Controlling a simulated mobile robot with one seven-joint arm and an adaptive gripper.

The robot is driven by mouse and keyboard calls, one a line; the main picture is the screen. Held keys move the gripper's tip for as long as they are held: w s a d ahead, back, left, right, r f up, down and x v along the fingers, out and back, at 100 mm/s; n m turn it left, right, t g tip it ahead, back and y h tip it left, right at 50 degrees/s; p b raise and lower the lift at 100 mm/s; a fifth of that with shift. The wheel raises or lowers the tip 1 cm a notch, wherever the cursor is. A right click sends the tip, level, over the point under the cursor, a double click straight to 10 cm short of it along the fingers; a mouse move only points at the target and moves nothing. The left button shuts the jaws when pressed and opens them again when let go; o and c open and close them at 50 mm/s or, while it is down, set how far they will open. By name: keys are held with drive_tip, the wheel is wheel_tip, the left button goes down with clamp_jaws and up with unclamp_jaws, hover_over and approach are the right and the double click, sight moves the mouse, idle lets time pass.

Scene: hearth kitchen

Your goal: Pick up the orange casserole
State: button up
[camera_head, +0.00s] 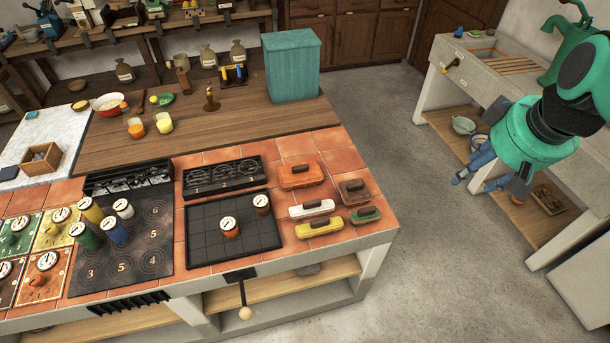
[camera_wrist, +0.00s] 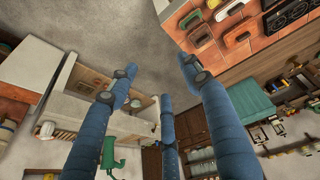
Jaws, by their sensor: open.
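The orange casserole (camera_head: 301,177), a low lidded dish with a dark handle on top, sits on the terracotta tiles near the island's right end. It also shows in the wrist view (camera_wrist: 203,38), near the top. My gripper (camera_head: 488,184) is over at the right, in front of the stone sink unit, well away from the casserole. Its blue fingers (camera_wrist: 156,72) are spread in the wrist view, with nothing between them.
A brown casserole (camera_head: 354,191), a white one (camera_head: 311,209), a yellow one (camera_head: 319,228) and a green one (camera_head: 365,215) crowd beside it. A black grid plate (camera_head: 205,240) is left of them. A teal bin (camera_head: 291,65) stands behind. Open floor separates island and sink unit (camera_head: 430,85).

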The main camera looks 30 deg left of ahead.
drive_tip(key=w+a+f+n+g+p, duration=0.1)
drive_tip(key=w+a+f+n, duration=0.2)
drive_tip(key=w+a, duration=0.35)
drive_tip(key=w+a+f+n+g+y+p, duration=0.1)
drive_tip(key=w+a+f+n, duration=0.15)
drive_tip(key=a, duration=0.65)
drive_tip(key=w+a+f+n+p, duration=0.1)
drive_tip(key=w+a+f+n, duration=0.1)
drive_tip(key=w+a+n, duration=0.35)
drive_tip(key=w+a+f+n+g+p, duration=0.1)
drive_tip(key=a+f+n, duration=0.2)
drive_tip(key=a+f, duration=0.5)
drive_tip(key=w+a+f+n+g, duration=0.1)
drive_tip(key=a+f+n, duration=0.2)
drive_tip(key=a+f, duration=0.5)
drive_tip(key=a, duration=0.7)
drive_tip(key=shift+a+f+p, duration=0.2)
drive_tip(key=shift+a+p, duration=0.05)
drive_tip(key=shift+p, duration=0.15)
drive_tip(key=shift+w, duration=0.1)
drive_tip(key=b, duration=0.1)
hover_over(305, 166)
drive_tip(key=shift+f, duration=4.15)
